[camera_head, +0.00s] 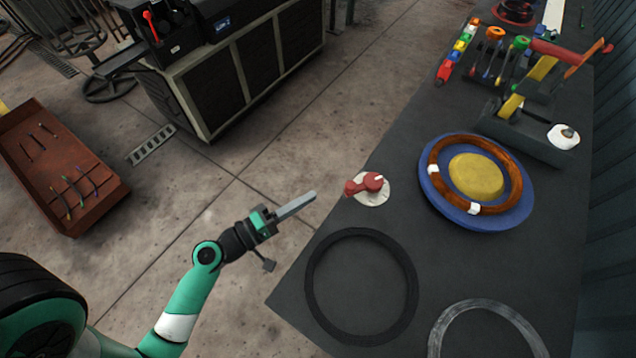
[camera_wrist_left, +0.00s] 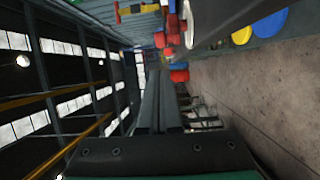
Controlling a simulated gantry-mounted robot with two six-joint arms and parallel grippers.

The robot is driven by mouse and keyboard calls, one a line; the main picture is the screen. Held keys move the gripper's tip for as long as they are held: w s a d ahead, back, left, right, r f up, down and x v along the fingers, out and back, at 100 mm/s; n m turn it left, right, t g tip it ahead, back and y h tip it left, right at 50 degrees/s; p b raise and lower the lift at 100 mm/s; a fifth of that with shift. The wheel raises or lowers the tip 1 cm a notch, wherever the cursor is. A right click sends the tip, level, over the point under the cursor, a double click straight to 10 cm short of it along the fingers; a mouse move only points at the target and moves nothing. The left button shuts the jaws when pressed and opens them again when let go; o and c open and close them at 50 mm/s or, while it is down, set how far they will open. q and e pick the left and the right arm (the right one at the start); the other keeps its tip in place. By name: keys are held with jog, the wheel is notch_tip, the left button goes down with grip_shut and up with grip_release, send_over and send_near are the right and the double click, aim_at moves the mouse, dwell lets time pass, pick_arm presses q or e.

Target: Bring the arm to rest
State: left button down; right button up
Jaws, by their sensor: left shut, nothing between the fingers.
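My left arm comes in from the lower left in the head view, green with a white band. Its gripper (camera_head: 296,206) is shut, with the fingers together and nothing between them. It is held over the open floor, left of the dark bench (camera_head: 330,215), with its tips pointing toward the red knob. In the left wrist view the two fingers (camera_wrist_left: 158,85) lie side by side, pointing away into the room. The gripper touches nothing that I can see. My right gripper does not show in either view.
The bench carries a red knob (camera_head: 368,185) on a white disc, a blue disc (camera_head: 440,200) with a brown ring, a black ring (camera_head: 312,290), a clear ring (camera_head: 445,318) and coloured levers at the back. A rusty tray (camera_head: 75,225) and a dark cabinet (camera_head: 240,75) stand beyond the floor.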

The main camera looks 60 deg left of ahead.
pick_arm(q)
jog(key=shift+s+d, duration=0.15)
jog(key=shift+s, duration=0.25)
